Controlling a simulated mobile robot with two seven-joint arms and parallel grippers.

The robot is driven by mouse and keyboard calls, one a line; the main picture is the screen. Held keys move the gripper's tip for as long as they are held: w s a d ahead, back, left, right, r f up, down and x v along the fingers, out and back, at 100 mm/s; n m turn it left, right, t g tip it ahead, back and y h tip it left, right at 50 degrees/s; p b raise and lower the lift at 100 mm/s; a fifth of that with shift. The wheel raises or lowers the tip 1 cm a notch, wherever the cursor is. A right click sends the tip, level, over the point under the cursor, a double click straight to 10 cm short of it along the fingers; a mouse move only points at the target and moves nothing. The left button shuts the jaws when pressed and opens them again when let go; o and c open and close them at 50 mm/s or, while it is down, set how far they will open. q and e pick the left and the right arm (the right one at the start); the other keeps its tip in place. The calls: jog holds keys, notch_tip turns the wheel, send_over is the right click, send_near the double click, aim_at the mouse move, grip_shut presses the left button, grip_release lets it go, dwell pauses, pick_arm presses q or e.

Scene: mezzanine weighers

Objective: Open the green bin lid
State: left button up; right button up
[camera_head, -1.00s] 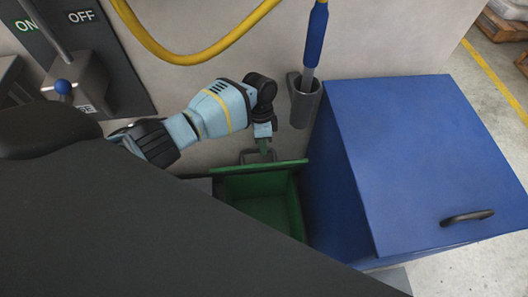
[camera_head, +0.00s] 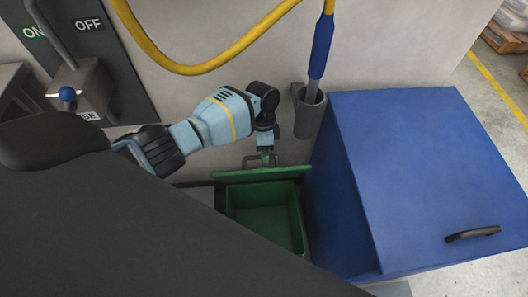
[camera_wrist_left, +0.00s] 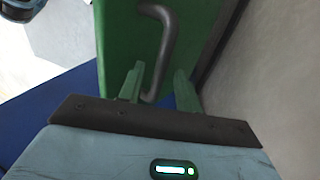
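The green bin (camera_head: 270,222) stands open at the lower middle of the head view, and I can see into it. Its green lid (camera_head: 240,175) is raised at the wall side, seen nearly edge-on; it also fills the upper middle of the left wrist view (camera_wrist_left: 122,35). The grey bar handle (camera_head: 248,161) is on the lid's wall-facing side. My left gripper (camera_head: 267,157) is at this handle. In the left wrist view its two green fingers (camera_wrist_left: 158,88) are apart, with the handle's lower end (camera_wrist_left: 153,92) between them; contact is unclear. My right gripper is not in view.
A large blue box (camera_head: 425,170) with a black handle stands right of the bin. A grey holder (camera_head: 309,115) with a blue-gripped tool is on the wall behind. A yellow hose (camera_head: 195,68) hangs above my left arm. A lever panel (camera_head: 95,60) is at upper left.

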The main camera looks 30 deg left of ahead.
pick_arm(q)
jog(key=shift+r, duration=0.1)
jog(key=p+v, duration=0.1)
jog(key=v, duration=0.6)
jog(key=shift+w+r, duration=0.15)
jog(key=shift+r, duration=0.15)
jog(key=shift+a, duration=0.1)
